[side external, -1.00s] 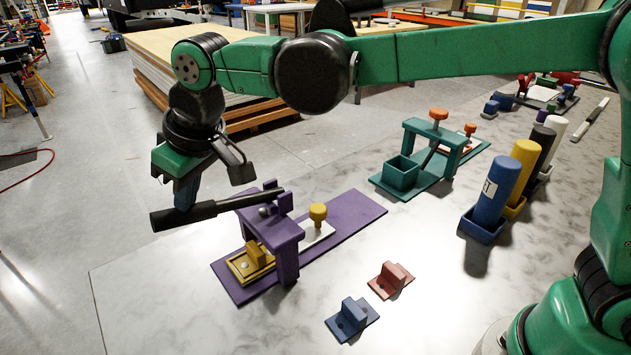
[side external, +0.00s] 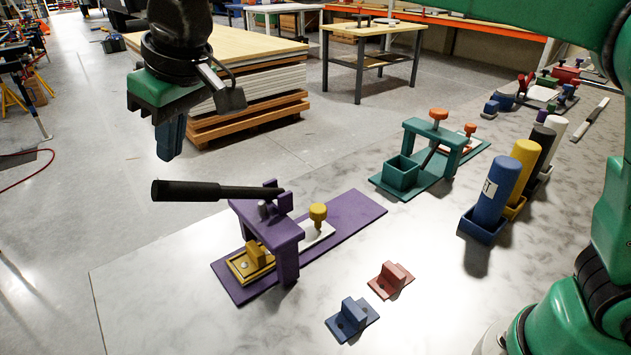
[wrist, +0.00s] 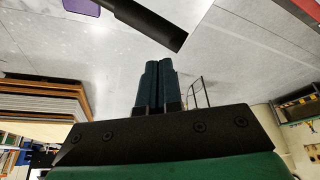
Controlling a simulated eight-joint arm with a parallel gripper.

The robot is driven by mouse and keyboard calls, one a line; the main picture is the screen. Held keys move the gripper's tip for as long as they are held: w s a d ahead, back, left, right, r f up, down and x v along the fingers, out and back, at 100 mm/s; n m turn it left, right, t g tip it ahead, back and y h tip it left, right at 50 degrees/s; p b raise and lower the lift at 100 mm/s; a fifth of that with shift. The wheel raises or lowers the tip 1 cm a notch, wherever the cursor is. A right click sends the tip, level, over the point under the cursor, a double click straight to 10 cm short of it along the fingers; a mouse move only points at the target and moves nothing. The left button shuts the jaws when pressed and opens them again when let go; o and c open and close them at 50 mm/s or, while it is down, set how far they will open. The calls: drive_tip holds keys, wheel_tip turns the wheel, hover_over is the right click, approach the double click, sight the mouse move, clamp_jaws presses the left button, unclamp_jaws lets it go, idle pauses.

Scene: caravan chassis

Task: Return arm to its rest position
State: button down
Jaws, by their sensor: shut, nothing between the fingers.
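My gripper (side external: 170,138) is in the upper left of the side external view, above and apart from the black handle (side external: 205,190). Its blue fingers are together and hold nothing; they also show side by side in the wrist view (wrist: 159,85). The black handle lies roughly level across the top of the purple fixture (side external: 345,225), its thick end sticking out to the left. In the wrist view the handle (wrist: 150,22) crosses the top, clear of the fingers.
A teal fixture (side external: 402,172) stands behind the purple one. Blue (side external: 493,190), yellow, black and white cylinders stand at right. Red (side external: 391,278) and blue (side external: 353,318) small blocks lie in front. A stack of boards (side external: 250,105) and a table (side external: 375,40) are behind.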

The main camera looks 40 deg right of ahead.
drive_tip(key=s+d+f+m+t, duration=0.1)
drive_tip(key=s+d+f+m, duration=0.15)
drive_tip(key=d, duration=1.05)
drive_tip(key=s+d+f+m+t+h, duration=0.2)
drive_tip(key=s+d+f+m, duration=0.1)
drive_tip(key=s+d+f, duration=0.4)
drive_tip(key=s+d, duration=0.2)
drive_tip(key=d, duration=0.1)
drive_tip(key=shift+s+f, duration=0.2)
